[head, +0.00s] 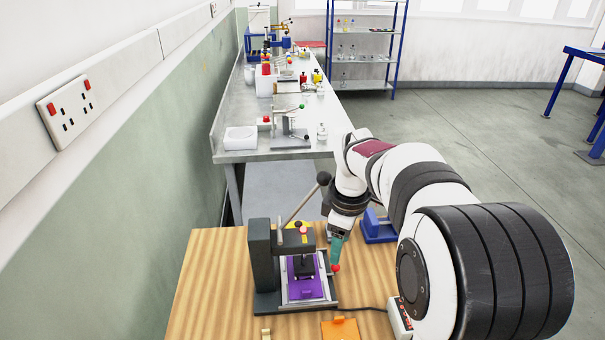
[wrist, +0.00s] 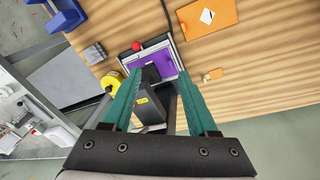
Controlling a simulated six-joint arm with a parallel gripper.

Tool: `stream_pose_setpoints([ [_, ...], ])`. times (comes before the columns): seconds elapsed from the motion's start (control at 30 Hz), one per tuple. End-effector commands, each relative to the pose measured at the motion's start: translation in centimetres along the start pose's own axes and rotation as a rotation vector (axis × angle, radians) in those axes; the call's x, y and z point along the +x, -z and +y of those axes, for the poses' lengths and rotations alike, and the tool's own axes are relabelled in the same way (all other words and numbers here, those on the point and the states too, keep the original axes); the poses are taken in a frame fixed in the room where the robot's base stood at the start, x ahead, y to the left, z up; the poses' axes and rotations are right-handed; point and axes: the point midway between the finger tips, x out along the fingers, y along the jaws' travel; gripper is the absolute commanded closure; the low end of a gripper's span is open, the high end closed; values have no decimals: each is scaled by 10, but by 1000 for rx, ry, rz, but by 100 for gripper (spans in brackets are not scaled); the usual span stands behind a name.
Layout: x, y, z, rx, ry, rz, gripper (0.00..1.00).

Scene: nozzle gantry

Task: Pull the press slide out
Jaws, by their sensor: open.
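The press (head: 264,262) is dark grey and stands on the wooden table, with a lever ending in a black ball (head: 323,178). Its slide tray (head: 318,284) is low at its front and carries a purple plate (head: 306,288); the plate also shows in the wrist view (wrist: 172,63). A red ball knob (head: 336,268) is at the tray's side, and shows in the wrist view too (wrist: 136,46). My gripper (head: 336,262) has teal fingers, open and empty, pointing down beside the press, close to the red knob. In the wrist view my gripper (wrist: 160,76) has the press between and beyond its fingers.
A blue holder (head: 379,228) stands behind my gripper to the right. An orange plate (head: 340,329) lies at the table's front. A yellow ring (wrist: 112,82) is beside the press. A dark cable (head: 362,308) runs right of the press. The bench beyond holds other equipment.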

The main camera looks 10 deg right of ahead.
Motion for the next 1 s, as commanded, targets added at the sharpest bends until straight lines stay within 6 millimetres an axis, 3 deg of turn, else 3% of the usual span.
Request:
stream_pose_setpoints([
  [0.03,16,6,22,-121,-15,-6,41],
  [0.1,29,12,42,-254,-35,-12,41],
  [0.2,40,15,52,-333,-44,-17,41],
  [0.37,64,14,53,-339,-44,-18,41],
  [0.6,127,13,56,-336,-43,-18,41],
  [0.8,170,13,58,-335,-45,-18,41],
  [1.0,190,13,59,-333,-47,-17,41],
])
